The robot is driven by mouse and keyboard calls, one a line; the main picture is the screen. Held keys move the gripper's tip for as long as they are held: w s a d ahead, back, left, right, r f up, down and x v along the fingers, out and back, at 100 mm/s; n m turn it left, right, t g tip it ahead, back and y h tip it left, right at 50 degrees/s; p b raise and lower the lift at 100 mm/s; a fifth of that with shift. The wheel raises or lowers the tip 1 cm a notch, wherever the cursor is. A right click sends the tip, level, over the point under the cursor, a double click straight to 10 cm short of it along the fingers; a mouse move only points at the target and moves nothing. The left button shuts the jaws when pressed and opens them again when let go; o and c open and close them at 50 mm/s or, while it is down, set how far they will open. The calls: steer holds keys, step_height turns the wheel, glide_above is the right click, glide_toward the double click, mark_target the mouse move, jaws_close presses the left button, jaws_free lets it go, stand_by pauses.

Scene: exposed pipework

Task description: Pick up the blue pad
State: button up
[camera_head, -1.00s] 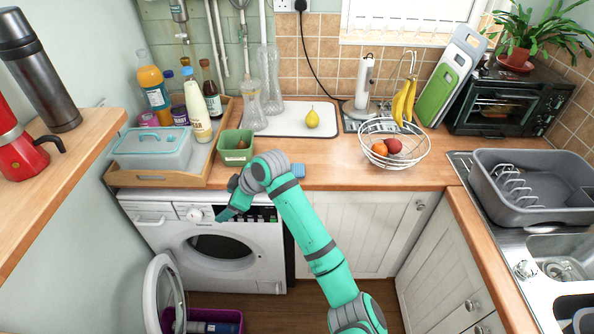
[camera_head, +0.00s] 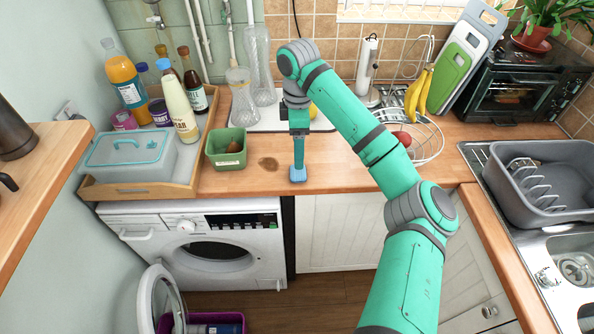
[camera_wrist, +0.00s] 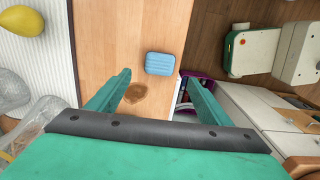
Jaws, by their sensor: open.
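The blue pad (camera_head: 298,175) is a small block lying flat near the front edge of the wooden counter. In the wrist view the pad (camera_wrist: 160,63) shows whole, with fine ridges on its top, just beyond the fingertips and roughly between them. My gripper (camera_head: 298,158) points down over the pad in the head view. In the wrist view my gripper (camera_wrist: 157,76) has its two fingers spread wide with nothing between them. The gap in height between the fingertips and the pad is hard to judge.
A green tub (camera_head: 226,149) and a brown stain (camera_head: 268,163) lie left of the pad. A wooden tray (camera_head: 140,190) with bottles is farther left. A wire fruit bowl (camera_head: 428,142) stands right. A white tray holding the yellow pear (camera_wrist: 22,20) is behind. The counter around the pad is clear.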

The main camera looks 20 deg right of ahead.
mark_target(298, 173)
steer(key=f, duration=0.8)
steer(key=shift+w+a+f, duration=0.1)
steer(key=shift+a+f, duration=0.15)
steer(key=shift+f, duration=0.05)
steer(key=c, duration=1.2)
steer(key=shift+r, duration=0.1)
